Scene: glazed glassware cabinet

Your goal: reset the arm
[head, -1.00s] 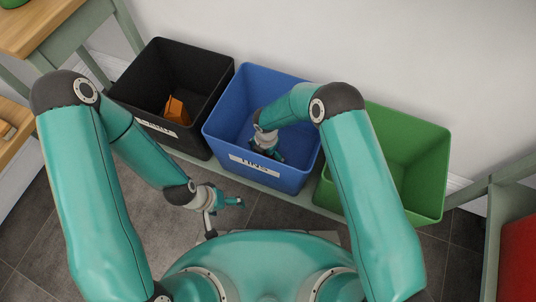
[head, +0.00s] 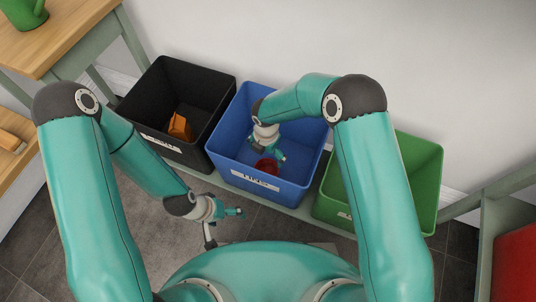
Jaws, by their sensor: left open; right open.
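My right gripper (head: 270,151) is open over the inside of the blue bin (head: 228,140), above a red object (head: 267,166) lying in it. The two look apart, though my gripper partly covers the red object. My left gripper (head: 222,228) is open and empty, low in front of the bins, over the grey floor. Both arms are bent at the elbow and reach forward.
A black bin (head: 205,88) holding an orange object (head: 180,126) stands left of the blue bin. A green bin (head: 425,165) stands to the right, partly hidden by my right arm. A wooden table (head: 70,30) with a green can (head: 22,12) is at upper left.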

